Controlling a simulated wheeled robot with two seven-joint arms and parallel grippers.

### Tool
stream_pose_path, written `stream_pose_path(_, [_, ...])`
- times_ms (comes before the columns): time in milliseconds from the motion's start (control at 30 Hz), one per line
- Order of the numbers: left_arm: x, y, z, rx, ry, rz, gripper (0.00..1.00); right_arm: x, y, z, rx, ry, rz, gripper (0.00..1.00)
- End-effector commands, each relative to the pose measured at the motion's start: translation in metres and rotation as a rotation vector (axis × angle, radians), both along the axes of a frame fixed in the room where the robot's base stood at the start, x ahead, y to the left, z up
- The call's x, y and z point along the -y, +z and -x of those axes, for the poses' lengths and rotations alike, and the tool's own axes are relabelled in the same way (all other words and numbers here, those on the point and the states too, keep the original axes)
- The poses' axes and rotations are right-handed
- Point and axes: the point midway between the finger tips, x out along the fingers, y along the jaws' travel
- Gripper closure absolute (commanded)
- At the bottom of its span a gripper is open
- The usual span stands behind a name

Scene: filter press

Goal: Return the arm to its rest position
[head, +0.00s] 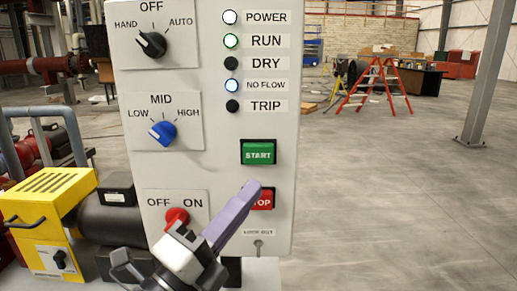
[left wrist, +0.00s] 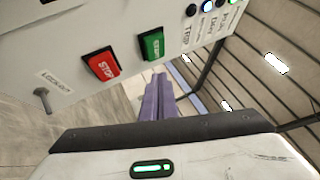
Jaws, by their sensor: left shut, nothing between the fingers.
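My left gripper (head: 252,190) comes up from the bottom in the head view. Its purple fingers are closed together and hold nothing. They overlap the left part of the red STOP button (head: 265,200) on the white control panel (head: 205,125). In the left wrist view the shut fingers (left wrist: 158,82) point past the panel, near the green START button (left wrist: 152,44) and the STOP button (left wrist: 103,65), with no visible contact. START also shows in the head view (head: 258,152). My right gripper is in neither view.
The panel has a black knob (head: 152,44), a blue knob (head: 162,133) and a red knob (head: 177,218) partly behind my gripper. POWER, RUN and NO FLOW lamps look lit. Yellow equipment (head: 50,215) stands left. Open floor (head: 400,200) lies right, with a red ladder (head: 375,80) far back.

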Motion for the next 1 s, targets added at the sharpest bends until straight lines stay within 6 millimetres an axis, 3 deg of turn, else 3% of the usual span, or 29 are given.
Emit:
stream_pose_path(133, [-0.026, -0.099, -0.015, -0.381, 0.017, 0.224, 1.0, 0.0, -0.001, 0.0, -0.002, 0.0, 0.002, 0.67])
stream_pose_path(267, [-0.052, -0.196, -0.006, -0.717, 0.072, 0.458, 1.0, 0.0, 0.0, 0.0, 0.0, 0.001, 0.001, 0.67])
stream_pose_path(467, [-0.09, -0.335, 0.048, -1.15, 0.231, 0.819, 1.0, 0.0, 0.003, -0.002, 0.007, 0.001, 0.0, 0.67])
stream_pose_path(600, [-0.113, -0.414, 0.107, -1.378, 0.379, 1.056, 1.0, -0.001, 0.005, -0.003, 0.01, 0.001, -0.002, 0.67])
stream_pose_path(700, [-0.125, -0.452, 0.147, -1.484, 0.478, 1.188, 1.0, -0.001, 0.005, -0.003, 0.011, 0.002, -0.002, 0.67])
stream_pose_path(800, [-0.133, -0.476, 0.176, -1.549, 0.552, 1.281, 1.0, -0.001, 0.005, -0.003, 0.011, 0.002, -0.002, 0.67])
stream_pose_path(1000, [-0.139, -0.491, 0.196, -1.589, 0.606, 1.347, 1.0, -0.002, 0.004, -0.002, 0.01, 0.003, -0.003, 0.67])
